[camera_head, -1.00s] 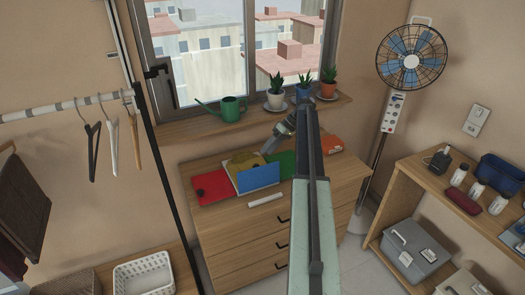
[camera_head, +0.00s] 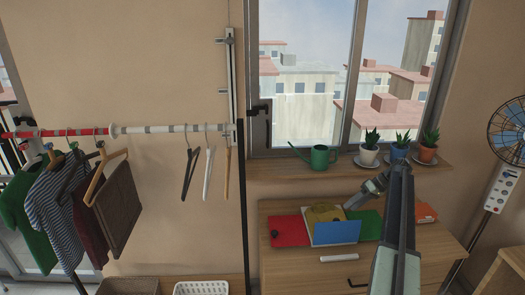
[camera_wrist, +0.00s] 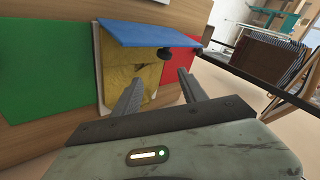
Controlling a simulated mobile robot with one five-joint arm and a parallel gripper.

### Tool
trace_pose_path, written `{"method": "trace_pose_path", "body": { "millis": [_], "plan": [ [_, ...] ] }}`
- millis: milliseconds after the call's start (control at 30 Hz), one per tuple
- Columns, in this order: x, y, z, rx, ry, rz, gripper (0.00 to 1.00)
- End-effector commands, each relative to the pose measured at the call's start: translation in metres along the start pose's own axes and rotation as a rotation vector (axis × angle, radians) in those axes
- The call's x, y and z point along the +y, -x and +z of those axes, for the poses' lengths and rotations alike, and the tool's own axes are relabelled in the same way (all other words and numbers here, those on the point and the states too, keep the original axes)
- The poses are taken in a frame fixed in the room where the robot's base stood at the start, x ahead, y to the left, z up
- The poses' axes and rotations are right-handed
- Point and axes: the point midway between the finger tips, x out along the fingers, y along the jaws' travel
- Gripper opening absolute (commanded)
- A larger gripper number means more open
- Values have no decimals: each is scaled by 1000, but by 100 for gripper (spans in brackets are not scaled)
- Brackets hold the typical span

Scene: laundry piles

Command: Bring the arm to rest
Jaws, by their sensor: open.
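My gripper (camera_head: 352,200) is over the right part of the wooden dresser top, at the end of my outstretched arm. In the wrist view my gripper (camera_wrist: 160,84) has its two fingers apart with nothing held between them. Beyond the fingers are a yellow cloth (camera_wrist: 147,76) and a blue panel (camera_wrist: 150,33). Whether the fingertips touch the yellow cloth cannot be told.
Red (camera_head: 289,232) and green (camera_head: 367,222) pieces flank the blue one (camera_head: 336,232) on the dresser (camera_head: 300,268). A watering can (camera_head: 320,157) and potted plants (camera_head: 370,152) stand on the sill above. A clothes rail (camera_head: 160,128) is at left.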

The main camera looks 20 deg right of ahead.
Motion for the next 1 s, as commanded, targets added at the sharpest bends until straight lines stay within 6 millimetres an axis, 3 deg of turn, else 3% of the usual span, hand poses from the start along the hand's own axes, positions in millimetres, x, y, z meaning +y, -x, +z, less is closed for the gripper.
{"method": "trace_pose_path", "body": {
  "millis": [67,167,267,367,467,533,600,700,833,1000],
  "plan": [
    [-10,-12,-11,-13,18,-8,50],
    [-42,-51,-42,-54,72,-32,50],
    [-105,-109,-66,-116,149,-63,50],
    [-174,-168,-66,-199,223,-67,50],
    [-242,-224,-47,-289,271,-36,50],
    [-289,-259,-23,-353,283,9,50],
    [-333,-289,10,-412,280,80,50],
    [-375,-313,61,-464,242,210,50],
    [-393,-315,116,-462,143,396,50],
    [-373,-291,150,-371,-53,601,50]
  ]
}}
